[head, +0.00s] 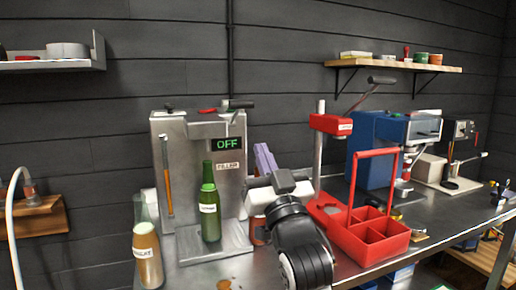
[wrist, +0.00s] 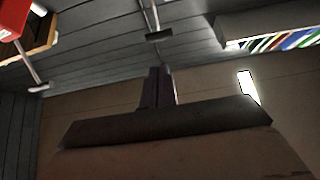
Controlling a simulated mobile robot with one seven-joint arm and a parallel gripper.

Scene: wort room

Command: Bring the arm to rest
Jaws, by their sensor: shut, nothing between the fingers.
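My arm reaches up from the bottom of the head view, over the front of the steel bench. My gripper (head: 263,150) is raised between the filler machine and the red-headed press, with its lavender fingers pointing up. In the wrist view my gripper (wrist: 157,73) shows its fingers together, with nothing between them. My wrist hides part of the bench and most of a red mug (head: 258,232) behind it.
The filler (head: 229,182) reads OFF, with a green bottle (head: 209,205) on its base. The red press (head: 331,123), red carrier (head: 372,238) and blue machine (head: 372,140) stand right. A wooden shelf (head: 400,66) hangs above.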

